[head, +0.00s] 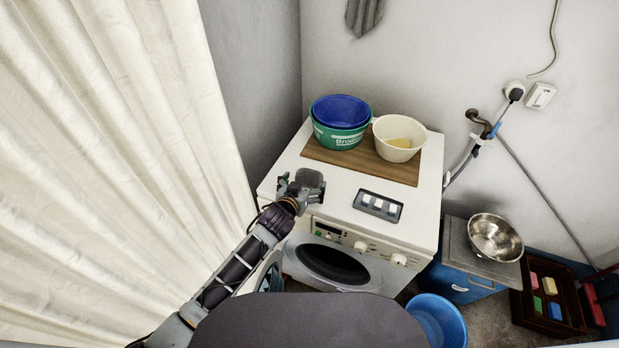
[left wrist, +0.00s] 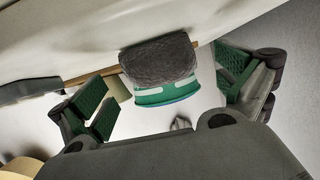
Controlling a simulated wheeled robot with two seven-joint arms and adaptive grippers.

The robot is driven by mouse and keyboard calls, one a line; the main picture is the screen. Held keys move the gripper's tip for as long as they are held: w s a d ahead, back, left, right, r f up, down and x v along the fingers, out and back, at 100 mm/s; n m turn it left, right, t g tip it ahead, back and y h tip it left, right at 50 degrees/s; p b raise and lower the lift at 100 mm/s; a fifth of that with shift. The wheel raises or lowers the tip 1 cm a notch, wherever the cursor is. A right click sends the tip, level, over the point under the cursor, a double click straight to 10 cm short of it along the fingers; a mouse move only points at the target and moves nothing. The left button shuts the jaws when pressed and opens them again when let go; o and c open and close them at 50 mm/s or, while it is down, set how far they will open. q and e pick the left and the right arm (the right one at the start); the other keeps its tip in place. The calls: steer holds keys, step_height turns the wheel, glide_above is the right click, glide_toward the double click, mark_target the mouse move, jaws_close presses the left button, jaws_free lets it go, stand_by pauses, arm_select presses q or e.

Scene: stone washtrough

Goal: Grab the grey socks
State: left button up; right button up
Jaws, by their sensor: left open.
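A dark grey, fuzzy bundle, which looks like the grey socks (left wrist: 158,60), lies on the white machine top in the left wrist view, between my spread fingers. In the head view the grey socks (head: 311,178) seem to be the grey lump at the machine's left side, partly hidden by my gripper. My left gripper (head: 301,187) is open close to them. In the left wrist view its green-padded fingers (left wrist: 168,88) stand on both sides of the bundle, with gaps showing. I cannot tell any contact. My right gripper is not in view.
On the washing machine (head: 345,225), a board (head: 337,160) bears blue and green tubs (head: 338,138) and a cream bowl (head: 388,153). A grey tray (head: 378,207) lies in front. A curtain (head: 120,130) hangs at left; grey cloth (head: 363,14) hangs on the wall.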

mark_target(307, 179)
arm_select(q)
steer(key=shift+w, duration=0.15)
steer(key=shift+w+d+f, duration=0.1)
steer(key=shift+w+d, duration=0.15)
steer(key=shift+w, duration=0.35)
steer(key=shift+w+d+f, duration=0.1)
steer(key=shift+w+d, duration=0.1)
steer(key=shift+w, duration=0.35)
steer(key=shift+x, duration=1.25)
steer(key=c, duration=1.1)
steer(key=shift+r, duration=5)
